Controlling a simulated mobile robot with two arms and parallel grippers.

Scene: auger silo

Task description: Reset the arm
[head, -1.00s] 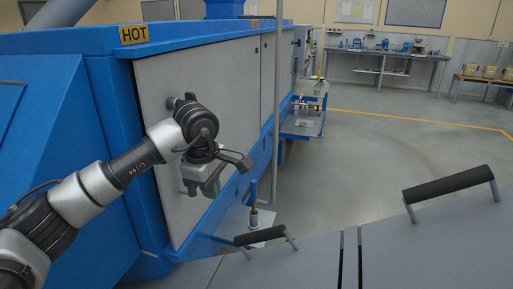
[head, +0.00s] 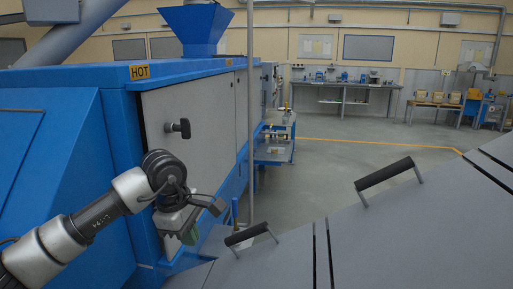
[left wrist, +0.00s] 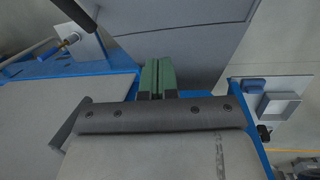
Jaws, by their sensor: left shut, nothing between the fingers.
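My left arm (head: 105,215) reaches in from the left in the head view. My left gripper (head: 190,236), with green fingertips, hangs in front of the lower part of the machine's grey door panel (head: 208,100). It is shut and empty, below and apart from the dark door handle (head: 179,128). In the left wrist view the green fingers (left wrist: 157,76) lie side by side with nothing between them. My right gripper is not in view.
A grey surface with black handles (head: 384,175) fills the lower right. A workbench (head: 343,85) stands far back. Open floor (head: 330,160) lies between.

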